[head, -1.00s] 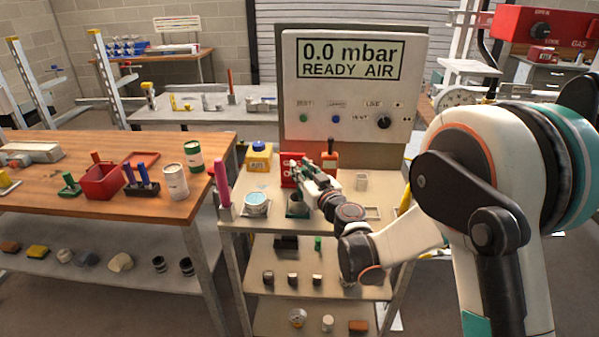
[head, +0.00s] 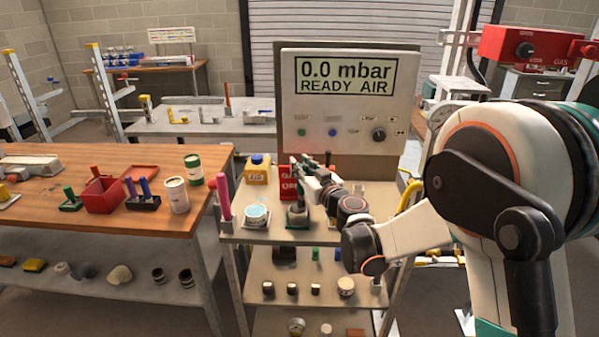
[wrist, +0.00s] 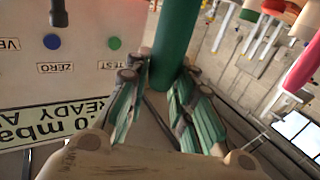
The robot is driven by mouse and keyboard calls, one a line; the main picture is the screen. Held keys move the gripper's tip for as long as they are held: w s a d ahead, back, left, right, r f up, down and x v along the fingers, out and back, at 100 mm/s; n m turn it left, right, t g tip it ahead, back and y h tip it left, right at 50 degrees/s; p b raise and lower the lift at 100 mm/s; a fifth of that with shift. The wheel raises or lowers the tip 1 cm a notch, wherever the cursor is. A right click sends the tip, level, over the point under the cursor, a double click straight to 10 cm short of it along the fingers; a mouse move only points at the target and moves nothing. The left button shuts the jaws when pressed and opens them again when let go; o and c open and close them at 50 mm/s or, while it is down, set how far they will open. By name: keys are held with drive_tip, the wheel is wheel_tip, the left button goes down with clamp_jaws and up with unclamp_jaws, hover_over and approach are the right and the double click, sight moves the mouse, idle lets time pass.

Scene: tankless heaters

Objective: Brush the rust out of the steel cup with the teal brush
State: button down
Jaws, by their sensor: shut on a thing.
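My gripper (wrist: 160,95) is shut on the teal brush (wrist: 176,35), whose thick green-teal handle runs between the fingers in the wrist view. In the head view my gripper (head: 303,172) is above the steel cup (head: 297,220) on the cart top. The cup is small and grey, with teal at its base. The brush's lower end is too small and hidden to tell whether it is inside the cup. The rust cannot be made out.
A white-and-blue tub (head: 256,215) and a pink stick in a holder (head: 223,193) stand left of the cup. A red box (head: 288,183), a yellow container (head: 257,170) and the display panel (head: 350,105) are behind. The cart's front right top is fairly clear.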

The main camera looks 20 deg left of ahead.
drive_tip(key=shift+r+p, duration=0.55)
drive_tip(key=shift+r, duration=0.6)
